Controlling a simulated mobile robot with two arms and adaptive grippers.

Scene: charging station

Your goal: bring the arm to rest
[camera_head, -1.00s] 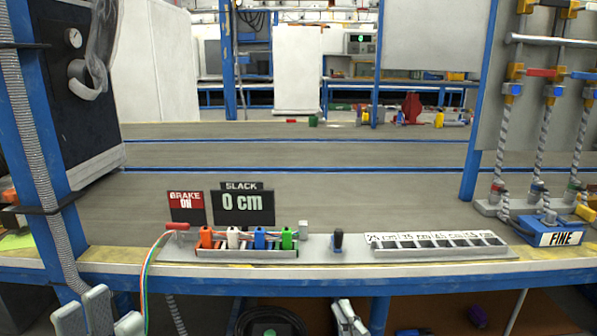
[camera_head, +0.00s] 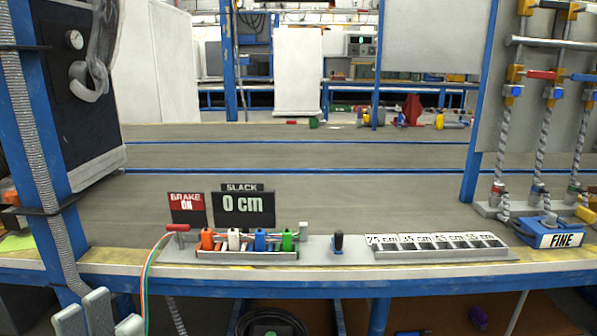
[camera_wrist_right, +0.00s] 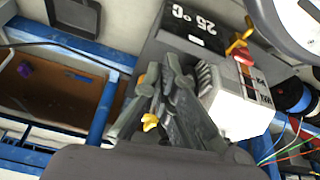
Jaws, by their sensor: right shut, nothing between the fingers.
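My left gripper (camera_head: 97,312) shows only in part at the bottom left of the head view, below the bench's front edge; I cannot tell whether it is open or shut. My right gripper (camera_wrist_right: 172,65) is out of the head view. In the right wrist view its dark fingers are together with nothing held. A white box-shaped thing (camera_wrist_right: 238,103) shows just to the right of the fingers, and a dark panel marked "25 °C" (camera_wrist_right: 190,25) above them. I cannot tell their distance from the fingers.
The bench carries orange, white, blue and green handles (camera_head: 246,240), a black knob (camera_head: 338,240), a tray with cm labels (camera_head: 437,247) and a blue "FINE" box (camera_head: 548,233). Signs read "BRAKE ON" (camera_head: 187,208) and "0 cm" (camera_head: 243,207). A blue post (camera_head: 40,150) stands left.

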